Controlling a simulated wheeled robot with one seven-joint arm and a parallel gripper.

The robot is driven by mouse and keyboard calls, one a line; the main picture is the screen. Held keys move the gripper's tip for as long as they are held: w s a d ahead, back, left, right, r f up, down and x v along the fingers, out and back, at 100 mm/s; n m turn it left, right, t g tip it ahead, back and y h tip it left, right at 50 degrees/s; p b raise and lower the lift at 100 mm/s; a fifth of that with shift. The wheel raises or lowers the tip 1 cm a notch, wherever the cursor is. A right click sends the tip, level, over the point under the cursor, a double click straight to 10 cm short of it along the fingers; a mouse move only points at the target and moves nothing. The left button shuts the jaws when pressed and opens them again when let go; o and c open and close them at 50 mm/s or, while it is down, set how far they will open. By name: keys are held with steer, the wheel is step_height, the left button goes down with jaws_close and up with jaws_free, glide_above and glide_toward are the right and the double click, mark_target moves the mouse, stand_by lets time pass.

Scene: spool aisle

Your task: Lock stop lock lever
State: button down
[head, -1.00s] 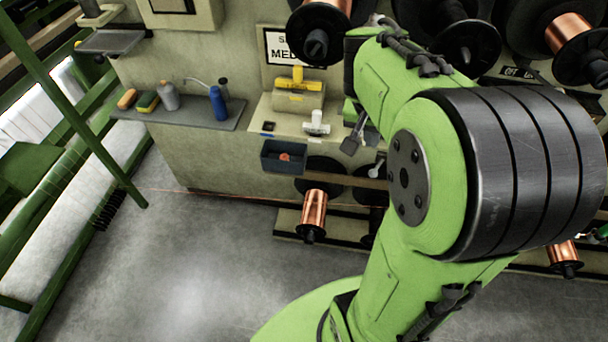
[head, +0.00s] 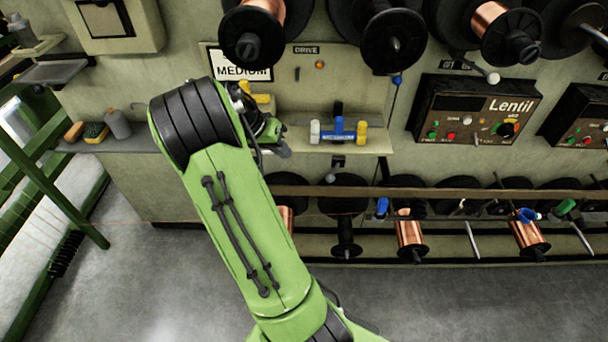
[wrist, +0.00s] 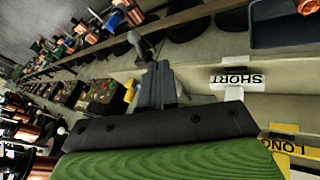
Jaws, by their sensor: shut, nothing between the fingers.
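My gripper (wrist: 160,84) is shut and empty; its grey fingers point away from the wrist camera. In the head view its tip (head: 282,151) shows beside the bench shelf, mostly behind my arm. A ball-ended lever (wrist: 136,40) stands just beyond the fingertips in the wrist view, with no clear contact. What looks like the same small lever (head: 331,178) is below the shelf edge in the head view, right of my gripper. I cannot read any label naming it as the stop lock lever.
A white handle (wrist: 233,93) sits by a SHORT label (wrist: 237,79), near a LONG label (wrist: 298,149). A blue, white and yellow handle set (head: 338,132) stands on the shelf. A long rail (head: 430,191) and copper spools (head: 410,235) lie below. The floor in front is clear.

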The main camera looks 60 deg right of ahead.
mark_target(333, 172)
steer(key=shift+w+d+f, duration=0.1)
steer(key=shift+d+f, duration=0.1)
steer(key=shift+f, duration=0.15)
steer(key=s+d+f+b, duration=0.4)
steer(key=s+f, duration=0.3)
steer(key=f, duration=0.2)
steer(key=shift+s+d, duration=0.15)
steer(key=shift+d, duration=0.55)
